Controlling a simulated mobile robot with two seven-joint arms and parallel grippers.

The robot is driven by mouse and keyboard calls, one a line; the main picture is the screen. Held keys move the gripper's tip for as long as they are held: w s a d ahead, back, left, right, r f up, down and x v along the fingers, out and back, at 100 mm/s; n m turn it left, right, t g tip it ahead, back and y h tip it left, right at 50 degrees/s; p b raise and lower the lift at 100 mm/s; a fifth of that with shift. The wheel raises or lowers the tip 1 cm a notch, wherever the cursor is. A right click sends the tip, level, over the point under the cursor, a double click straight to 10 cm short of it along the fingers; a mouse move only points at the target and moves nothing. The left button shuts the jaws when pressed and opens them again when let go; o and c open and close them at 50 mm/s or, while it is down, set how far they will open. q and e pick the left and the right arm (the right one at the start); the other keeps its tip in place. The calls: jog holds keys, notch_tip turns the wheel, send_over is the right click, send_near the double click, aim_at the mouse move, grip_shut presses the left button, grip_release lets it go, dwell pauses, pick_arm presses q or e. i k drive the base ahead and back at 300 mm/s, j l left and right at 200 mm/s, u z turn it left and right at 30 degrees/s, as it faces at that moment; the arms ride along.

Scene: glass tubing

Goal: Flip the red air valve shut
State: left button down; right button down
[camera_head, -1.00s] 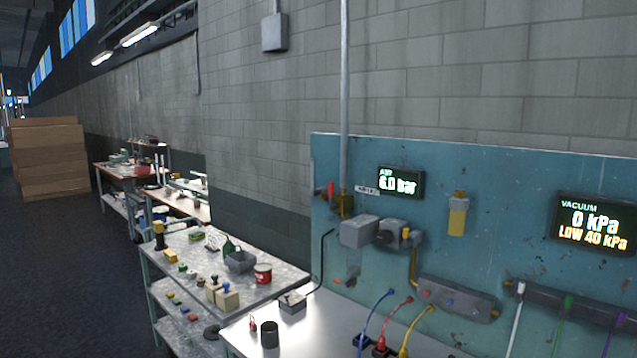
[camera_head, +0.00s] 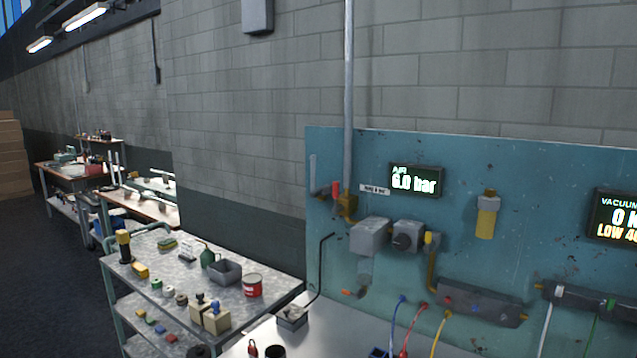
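The red air valve lever (camera_head: 335,189) stands upright on the brass valve body (camera_head: 347,208) at the foot of the grey vertical pipe, on the left part of the teal panel (camera_head: 465,160). The air display (camera_head: 416,180) to its right reads 6.0 bar. A small white label (camera_head: 375,189) sits between them, its text too small to read. Neither of my grippers shows in the head view.
Grey regulator boxes (camera_head: 370,237) and a yellow-bowled filter (camera_head: 487,217) are on the panel. Below is a pale bench (camera_head: 345,335) with blue, red and yellow hoses. A metal cart (camera_head: 200,277) holding a red can (camera_head: 252,285) and small parts stands left. Dark floor is open at far left.

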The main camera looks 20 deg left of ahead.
aim_at(337, 208)
jog(key=i+j+z, duration=0.1)
jog(key=j, duration=0.4)
jog(key=i+j+z, duration=0.1)
jog(key=j, duration=0.45)
jog(key=j+z, duration=0.1)
jog(key=j, duration=0.4)
